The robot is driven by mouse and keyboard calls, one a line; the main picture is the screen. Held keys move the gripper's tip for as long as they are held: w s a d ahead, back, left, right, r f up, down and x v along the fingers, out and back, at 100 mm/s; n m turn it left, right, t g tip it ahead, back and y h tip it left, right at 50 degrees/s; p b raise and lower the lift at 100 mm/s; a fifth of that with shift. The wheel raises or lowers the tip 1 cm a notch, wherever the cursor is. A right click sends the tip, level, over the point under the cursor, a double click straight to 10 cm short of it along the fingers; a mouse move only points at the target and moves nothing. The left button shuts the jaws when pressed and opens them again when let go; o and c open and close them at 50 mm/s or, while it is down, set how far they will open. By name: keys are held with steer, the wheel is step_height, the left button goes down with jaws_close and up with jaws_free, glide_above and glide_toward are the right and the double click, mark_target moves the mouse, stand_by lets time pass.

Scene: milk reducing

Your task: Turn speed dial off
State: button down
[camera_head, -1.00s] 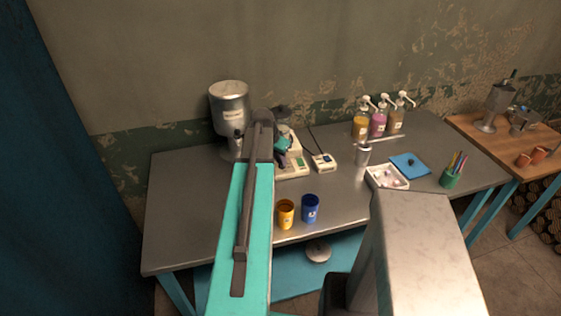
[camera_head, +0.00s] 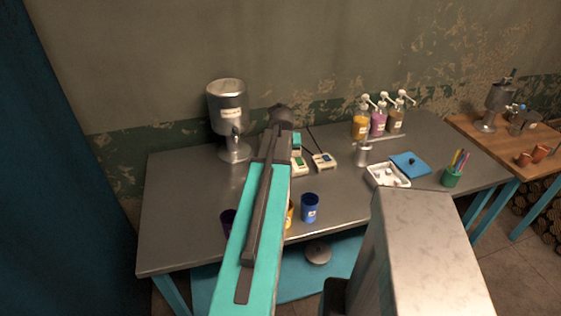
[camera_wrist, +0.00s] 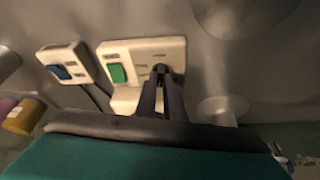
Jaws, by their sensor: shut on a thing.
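The white device with a green switch (camera_wrist: 117,73) fills the middle of the wrist view. Its dial (camera_wrist: 158,68) is small and dark, mostly covered by my fingertips. My gripper (camera_wrist: 162,78) is shut on the dial, its two dark fingers reaching up to the device's face. Which setting the dial points to cannot be read. In the head view the device (camera_head: 299,164) shows only in part, beside my arm, which hides my fingertips there.
A second white device with a blue switch (camera_wrist: 62,72) stands close by. A steel dispenser (camera_head: 228,108) stands at the table's back left. Purple (camera_head: 228,219), yellow (camera_head: 289,216) and blue (camera_head: 309,208) cups stand near the front. The table's left part is clear.

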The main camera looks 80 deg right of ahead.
steer(key=shift+s+f+n+t+b, duration=0.1)
steer(key=shift+s+n+t+b, duration=0.25)
steer(key=shift+n, duration=0.85)
steer(key=c, duration=1.9)
jaws_free()
steer(key=shift+o, duration=0.2)
steer(key=shift+w, duration=0.1)
steer(key=shift+r, duration=0.3)
steer(key=b+v, duration=0.3)
steer(key=v, duration=1)
steer(key=shift+s+r, duration=0.2)
steer(key=shift+d, duration=0.1)
